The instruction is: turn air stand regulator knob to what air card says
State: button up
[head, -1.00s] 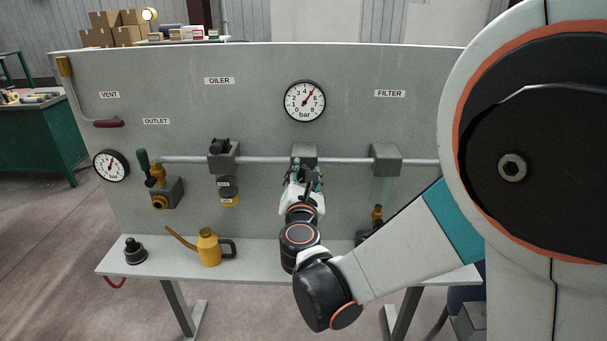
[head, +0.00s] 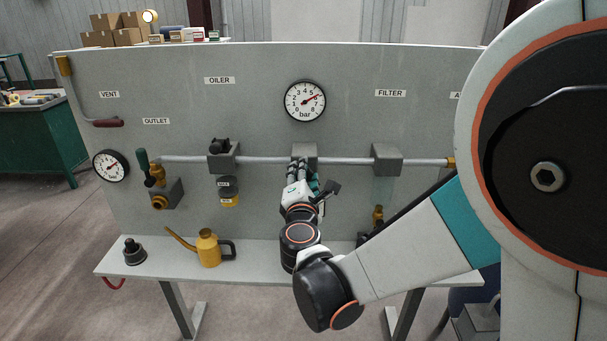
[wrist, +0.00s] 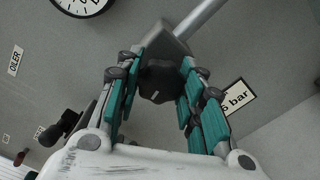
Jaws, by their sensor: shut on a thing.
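The regulator is a grey block (head: 304,151) on the pipe in the middle of the panel. In the wrist view its body (wrist: 165,40) stands behind a dark knob (wrist: 157,84). My gripper (head: 303,178) reaches up from below, its teal-padded fingers (wrist: 157,75) shut around the knob. A card (wrist: 237,97) beside the fingers reads "bar"; its digit, partly behind a finger, looks like 5 or 6. The round gauge (head: 305,101) above the regulator has a red needle pointing up and right, near 6. In the head view my gripper hides the knob.
The oiler (head: 227,190) hangs on the left, the filter block (head: 386,159) on the right. A small gauge (head: 110,166) and outlet valve (head: 160,190) are at far left. A yellow oil can (head: 208,249) and a black part (head: 134,251) stand on the shelf.

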jog(key=shift+m, duration=1.1)
jog(key=o, duration=1.1)
